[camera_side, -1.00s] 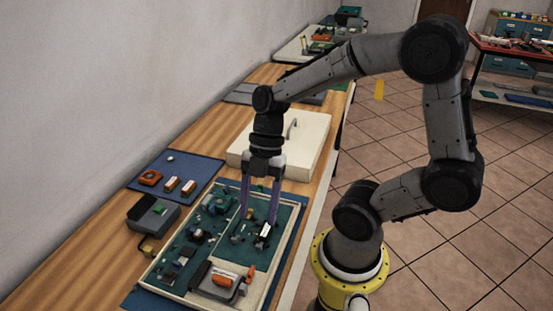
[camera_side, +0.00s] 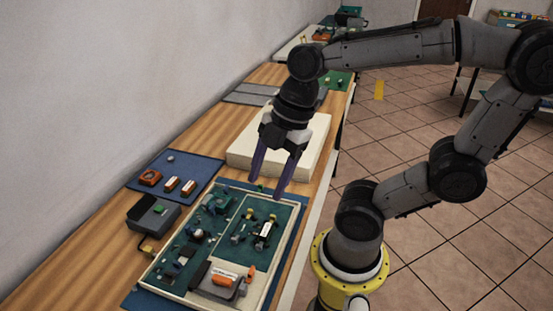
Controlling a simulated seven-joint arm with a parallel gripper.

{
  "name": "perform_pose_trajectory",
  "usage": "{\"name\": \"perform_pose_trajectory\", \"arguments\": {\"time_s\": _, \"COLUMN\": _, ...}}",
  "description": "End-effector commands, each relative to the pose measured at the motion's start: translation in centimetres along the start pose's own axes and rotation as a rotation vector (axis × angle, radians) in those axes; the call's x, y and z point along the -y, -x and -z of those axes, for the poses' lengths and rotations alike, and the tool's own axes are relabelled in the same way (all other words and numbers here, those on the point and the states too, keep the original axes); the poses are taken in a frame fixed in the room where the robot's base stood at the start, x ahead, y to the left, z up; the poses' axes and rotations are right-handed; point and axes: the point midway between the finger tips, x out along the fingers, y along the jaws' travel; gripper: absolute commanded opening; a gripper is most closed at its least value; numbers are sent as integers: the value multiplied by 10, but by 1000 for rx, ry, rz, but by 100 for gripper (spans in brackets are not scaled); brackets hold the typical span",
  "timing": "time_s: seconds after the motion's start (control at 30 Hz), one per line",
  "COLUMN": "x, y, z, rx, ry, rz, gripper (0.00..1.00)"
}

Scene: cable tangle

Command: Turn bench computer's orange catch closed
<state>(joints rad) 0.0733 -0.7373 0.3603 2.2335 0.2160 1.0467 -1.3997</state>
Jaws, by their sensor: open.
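The bench computer seems to be the cream-framed unit (camera_side: 297,218) with green boards, lying on a blue mat on the wooden bench. Near its front right corner is a small upright orange piece (camera_side: 251,271), which looks like the catch; its exact turn is too small to tell. A larger orange block (camera_side: 222,281) lies to its left on a grey module. My gripper (camera_side: 267,187) is open and empty, its two purple fingers pointing down over the unit's far edge, well away from the orange pieces.
A cream lid or box (camera_side: 245,148) stands behind the unit, partly hidden by my gripper. A blue mat (camera_side: 200,165) with small orange and white parts lies left. A grey box (camera_side: 153,213) sits beside the unit, with a yellow connector (camera_side: 148,246) nearby.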

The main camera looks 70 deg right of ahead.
Motion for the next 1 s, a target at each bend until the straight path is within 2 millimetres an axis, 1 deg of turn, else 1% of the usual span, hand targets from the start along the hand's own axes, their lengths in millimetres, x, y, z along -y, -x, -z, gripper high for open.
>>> {"name": "perform_pose_trajectory", "arguments": {"time_s": 0.13, "x": 1, "y": 8, "z": -2, "rx": 7, "ry": -112, "rz": -50, "gripper": 62}}
{"name": "perform_pose_trajectory", "arguments": {"time_s": 0.53, "x": 3, "y": 21, "z": -10, "rx": -5, "ry": -454, "rz": -166, "gripper": 62}}
{"name": "perform_pose_trajectory", "arguments": {"time_s": 1.0, "x": 2, "y": 26, "z": -22, "rx": -55, "ry": -895, "rz": -265, "gripper": 62}}
